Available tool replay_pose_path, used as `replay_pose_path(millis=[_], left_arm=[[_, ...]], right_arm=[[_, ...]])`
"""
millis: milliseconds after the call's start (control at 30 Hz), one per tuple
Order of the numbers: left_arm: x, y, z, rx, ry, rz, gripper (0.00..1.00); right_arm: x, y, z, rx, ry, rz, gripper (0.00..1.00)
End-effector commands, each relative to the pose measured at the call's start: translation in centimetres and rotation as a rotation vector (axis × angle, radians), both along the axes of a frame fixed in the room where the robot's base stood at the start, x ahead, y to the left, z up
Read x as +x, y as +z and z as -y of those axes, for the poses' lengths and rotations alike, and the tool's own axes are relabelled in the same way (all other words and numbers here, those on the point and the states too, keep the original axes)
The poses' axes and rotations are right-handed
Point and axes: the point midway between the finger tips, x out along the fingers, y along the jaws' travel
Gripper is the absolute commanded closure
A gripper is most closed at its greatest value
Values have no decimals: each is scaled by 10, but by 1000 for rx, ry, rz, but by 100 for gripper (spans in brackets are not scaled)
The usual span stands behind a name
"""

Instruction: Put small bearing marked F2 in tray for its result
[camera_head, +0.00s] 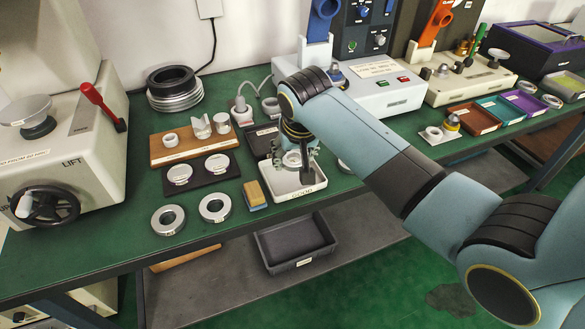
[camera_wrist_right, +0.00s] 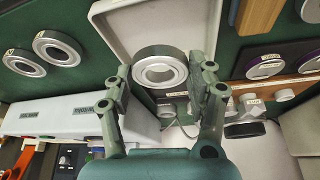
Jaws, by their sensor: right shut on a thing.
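My right gripper (camera_head: 294,163) is shut on a small bearing (camera_head: 291,159), a silver ring with a dark outer band. In the right wrist view the bearing (camera_wrist_right: 160,68) sits between the two fingers (camera_wrist_right: 164,88); no F2 mark can be read on it. The gripper is over the white tray (camera_head: 316,189), whose front label seems to read GOOD. The tray's pale wall (camera_wrist_right: 108,30) shows behind the bearing in the right wrist view. Whether the bearing touches the tray floor cannot be told. My left gripper is not in view.
Two larger rings (camera_head: 168,219) (camera_head: 215,207) lie on the green bench left of the tray. A yellow sponge-like block (camera_head: 255,194) lies close beside it. A wooden board (camera_head: 190,148) and dark mat (camera_head: 197,178) are behind left. A dark bin (camera_head: 268,252) stands below the bench.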

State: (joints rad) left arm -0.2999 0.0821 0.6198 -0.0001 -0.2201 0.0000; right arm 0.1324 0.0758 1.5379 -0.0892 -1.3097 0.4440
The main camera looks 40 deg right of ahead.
Motion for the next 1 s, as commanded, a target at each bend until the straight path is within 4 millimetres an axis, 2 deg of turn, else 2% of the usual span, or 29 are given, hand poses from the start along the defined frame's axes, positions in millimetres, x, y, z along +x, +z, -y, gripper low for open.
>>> replay_pose_path(millis=[67, 333, 667, 1000], left_arm=[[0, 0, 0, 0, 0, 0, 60], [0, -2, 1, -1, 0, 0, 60], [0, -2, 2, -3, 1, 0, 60], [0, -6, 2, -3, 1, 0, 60]], right_arm=[[2, -3, -4, 0, 0, 1, 92], [1, -40, -4, -1, 1, -1, 92], [1, -43, -4, -1, 1, 1, 92], [-1, -56, -4, 0, 0, -5, 92]])
